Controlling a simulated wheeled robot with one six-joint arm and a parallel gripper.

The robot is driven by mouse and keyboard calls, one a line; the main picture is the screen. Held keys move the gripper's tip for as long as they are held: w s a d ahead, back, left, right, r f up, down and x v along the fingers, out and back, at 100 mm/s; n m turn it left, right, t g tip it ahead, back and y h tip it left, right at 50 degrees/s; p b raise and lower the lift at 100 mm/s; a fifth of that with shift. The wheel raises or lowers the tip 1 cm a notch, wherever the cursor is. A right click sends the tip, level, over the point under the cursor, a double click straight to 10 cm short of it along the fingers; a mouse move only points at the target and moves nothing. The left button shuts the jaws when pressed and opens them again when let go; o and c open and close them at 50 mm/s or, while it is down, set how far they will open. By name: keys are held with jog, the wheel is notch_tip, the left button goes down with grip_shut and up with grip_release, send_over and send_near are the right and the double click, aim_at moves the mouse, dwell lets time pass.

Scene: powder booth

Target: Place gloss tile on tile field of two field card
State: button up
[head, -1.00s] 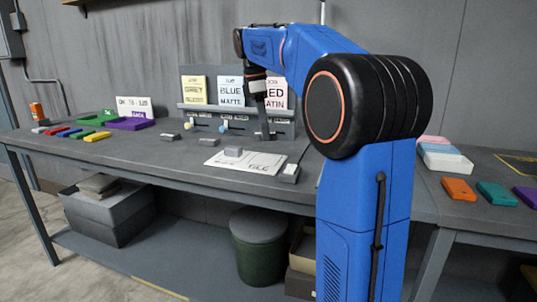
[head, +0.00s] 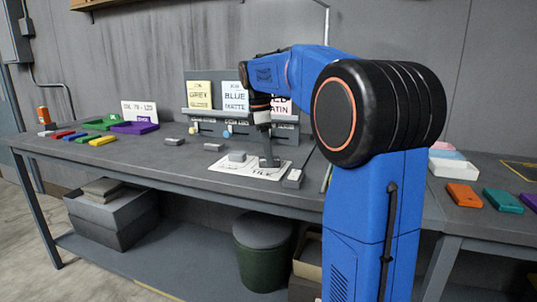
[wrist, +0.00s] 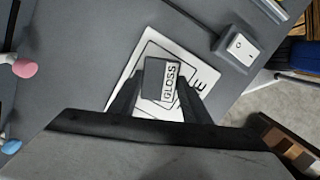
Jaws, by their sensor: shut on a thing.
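The gloss tile (wrist: 154,78) is a grey block with a white GLOSS label, held between the fingertips of my gripper (wrist: 160,98) in the wrist view. In the head view my gripper (head: 268,160) points down, low over the right part of the white two field card (head: 226,167). The card also shows in the wrist view (wrist: 127,72), with a black outlined field around the tile and a letter E beside it. I cannot tell whether the tile touches the card. A grey block (head: 237,156) sits on the card's left part in the head view.
A small switch-like block (head: 293,178) stands by the card's right end; it also shows in the wrist view (wrist: 240,48). A sign rack (head: 205,128) with coloured knobs stands behind. Small grey blocks (head: 174,141) lie left of the card. Coloured tiles (head: 103,140) lie farther left.

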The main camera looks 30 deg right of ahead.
aim_at(263, 159)
jog(key=o, duration=1.1)
jog(key=shift+f, duration=0.1)
jog(key=shift+c, duration=0.2)
notch_tip(263, 159, up, 12)
jog(key=a, duration=0.1)
jog(key=shift+w+a, duration=0.25)
jog(key=shift+w, duration=0.2)
jog(key=shift+s, duration=0.15)
